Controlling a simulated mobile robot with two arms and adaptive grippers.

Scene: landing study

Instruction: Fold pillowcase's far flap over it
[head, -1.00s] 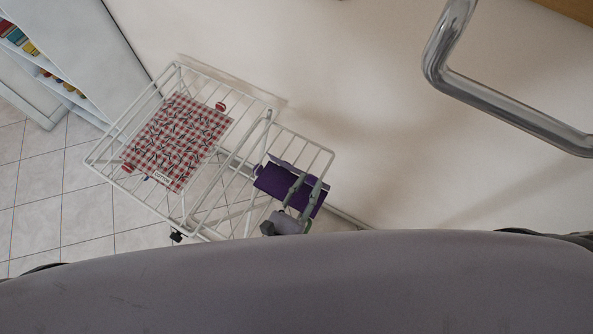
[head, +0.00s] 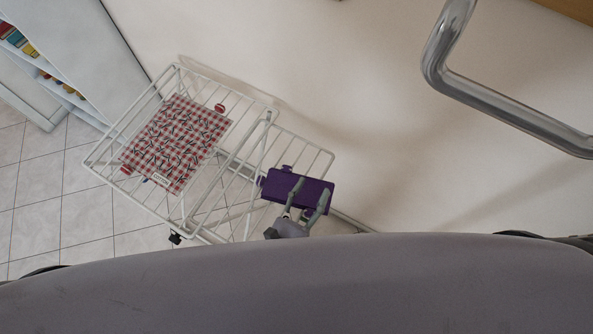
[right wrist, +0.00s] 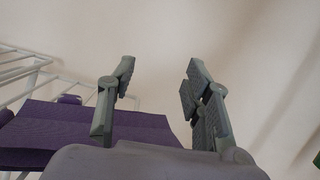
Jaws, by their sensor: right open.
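The purple cloth (head: 285,184), which I take to be the pillowcase, lies on the right wing of a white wire drying rack. Its visible top is a smooth, flat purple panel, and it also shows in the right wrist view (right wrist: 60,128). I cannot tell flap from body. My right gripper (head: 307,193) is open at the cloth's near right part, its fingers overlapping it in the head view. In the right wrist view the right gripper (right wrist: 160,78) has its fingers wide apart with nothing between them. My left gripper is not in view.
The drying rack (head: 90,163) also carries a red-checked cloth (head: 178,140) on its left part, with red pegs beside it. A white bookcase (head: 85,60) stands at upper left. A metal rail (head: 510,103) is at upper right. The wall behind the rack is bare.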

